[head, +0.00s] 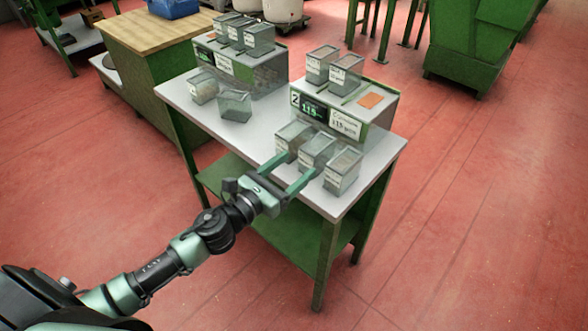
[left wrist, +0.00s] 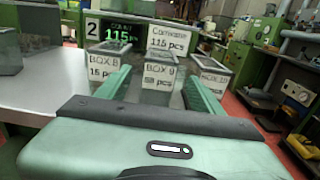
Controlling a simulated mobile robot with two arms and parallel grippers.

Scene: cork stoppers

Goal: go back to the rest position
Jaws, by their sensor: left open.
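My left gripper (head: 298,165) is open and empty, reaching over the near edge of the grey table (head: 262,150). Its two green fingers point at the front row of clear labelled boxes. The middle box (head: 317,152) stands just beyond the gap between the fingertips; it also shows in the left wrist view (left wrist: 160,72). A left box (head: 294,138) and a right box (head: 342,170) stand on either side of it. Whether a finger touches a box I cannot tell. My right gripper is not in view.
Behind the row is a display stand (head: 343,122) reading 115, with two boxes and an orange patch on top. A second stand (head: 262,78) carries several boxes, with two more in front. A wooden-topped cabinet (head: 150,32) stands at left. Red floor (head: 480,200) is clear at right.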

